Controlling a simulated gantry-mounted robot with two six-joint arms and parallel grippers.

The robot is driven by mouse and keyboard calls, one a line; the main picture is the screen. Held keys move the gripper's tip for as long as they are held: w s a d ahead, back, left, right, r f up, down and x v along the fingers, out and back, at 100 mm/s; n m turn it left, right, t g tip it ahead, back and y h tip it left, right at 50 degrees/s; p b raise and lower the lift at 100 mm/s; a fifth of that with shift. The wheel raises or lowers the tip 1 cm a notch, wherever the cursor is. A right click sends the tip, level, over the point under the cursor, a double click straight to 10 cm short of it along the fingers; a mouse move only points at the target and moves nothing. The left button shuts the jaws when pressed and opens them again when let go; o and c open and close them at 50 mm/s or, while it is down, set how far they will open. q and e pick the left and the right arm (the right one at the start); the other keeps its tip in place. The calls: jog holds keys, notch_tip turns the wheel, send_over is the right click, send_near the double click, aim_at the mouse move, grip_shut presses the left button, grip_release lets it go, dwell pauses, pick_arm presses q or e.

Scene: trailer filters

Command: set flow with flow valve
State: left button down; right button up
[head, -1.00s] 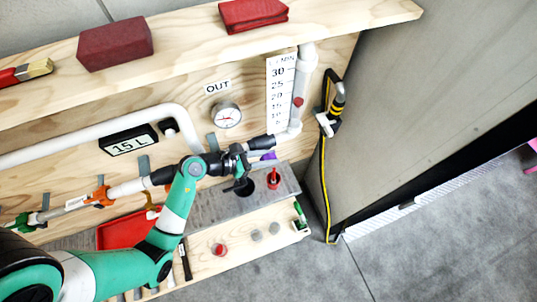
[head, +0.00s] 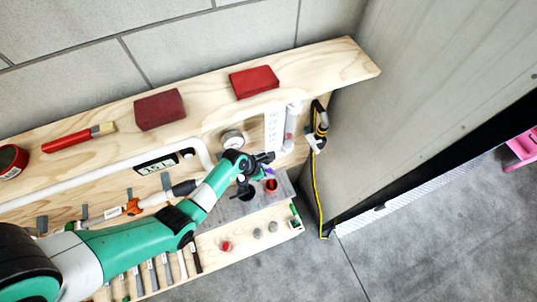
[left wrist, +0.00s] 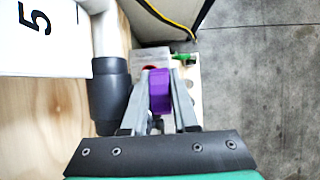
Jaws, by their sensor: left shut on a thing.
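The flow valve's purple handle (head: 268,171) is at the lower right of the pipe board. My left gripper (head: 262,174) is shut on it; in the left wrist view the two fingers (left wrist: 160,110) stand on either side of the purple handle (left wrist: 160,88). The flow meter is a clear vertical tube (head: 291,120) with a red float (head: 289,135) inside, beside a white scale (head: 272,130). The scale's numbers are too small to read in the head view. The left wrist view shows the scale's corner (left wrist: 45,40) with a 5. My right gripper is not in view.
A round gauge (head: 232,139) and white pipe (head: 110,168) are on the board. Red blocks (head: 160,109) and a brush (head: 80,137) lie on the upper shelf. A black-and-yellow hose (head: 318,190) hangs at the right. Tools line the lower shelf.

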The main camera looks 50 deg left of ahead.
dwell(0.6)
pick_arm(q)
jog(key=c, duration=0.7)
grip_release()
jog(key=v, duration=1.1)
jog(key=shift+w+r, duration=0.1)
jog(key=shift+r, duration=0.25)
